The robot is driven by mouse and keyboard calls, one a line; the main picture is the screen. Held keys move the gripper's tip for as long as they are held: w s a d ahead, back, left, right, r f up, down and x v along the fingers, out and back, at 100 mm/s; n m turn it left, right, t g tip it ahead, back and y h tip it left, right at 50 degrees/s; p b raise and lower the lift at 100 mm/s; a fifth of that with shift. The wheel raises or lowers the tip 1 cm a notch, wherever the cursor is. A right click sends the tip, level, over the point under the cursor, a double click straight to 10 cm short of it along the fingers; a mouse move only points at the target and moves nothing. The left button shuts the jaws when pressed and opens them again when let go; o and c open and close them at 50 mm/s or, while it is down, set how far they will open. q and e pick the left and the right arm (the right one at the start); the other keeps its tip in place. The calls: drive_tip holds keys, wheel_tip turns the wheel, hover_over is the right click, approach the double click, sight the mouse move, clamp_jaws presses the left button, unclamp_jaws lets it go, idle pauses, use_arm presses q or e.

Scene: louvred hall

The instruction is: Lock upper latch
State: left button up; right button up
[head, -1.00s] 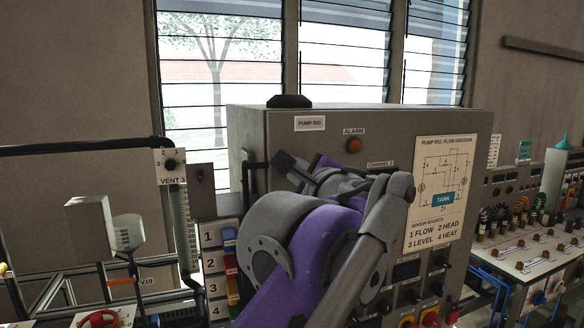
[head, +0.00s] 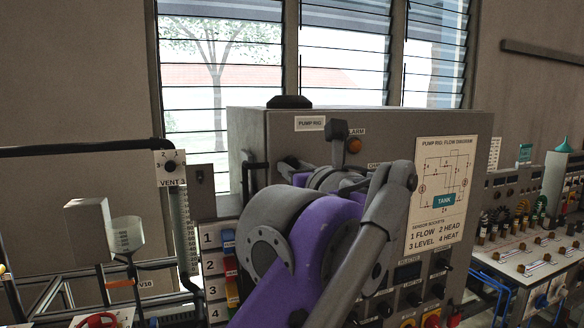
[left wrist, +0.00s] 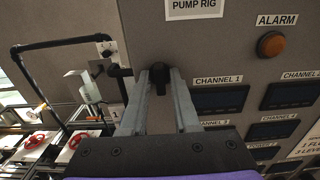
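The pump rig (head: 300,150) is a grey cabinet. A black latch-like handle (head: 252,168) stands at the left edge of its front in the head view. In the left wrist view a black knob (left wrist: 157,74) shows at the fingertips, just left of the CHANNEL 1 display. I take it for the upper latch. My left gripper (left wrist: 161,85) is open, its two grey fingers apart on either side of that knob. I cannot tell whether they touch it. My right gripper is not in view.
The amber alarm lamp (head: 353,146) sits to the right on the panel. The VENT 3 dial (head: 171,165) and numbered labels stand left of the cabinet. A black pipe (head: 80,148) runs along the left. A bench with terminals (head: 540,255) is on the right.

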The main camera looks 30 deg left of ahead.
use_arm(q)
drive_tip(key=shift+o, duration=1.2)
drive_tip(key=shift+d, duration=0.1)
drive_tip(key=v, duration=0.7)
drive_tip(key=shift+p, duration=0.3)
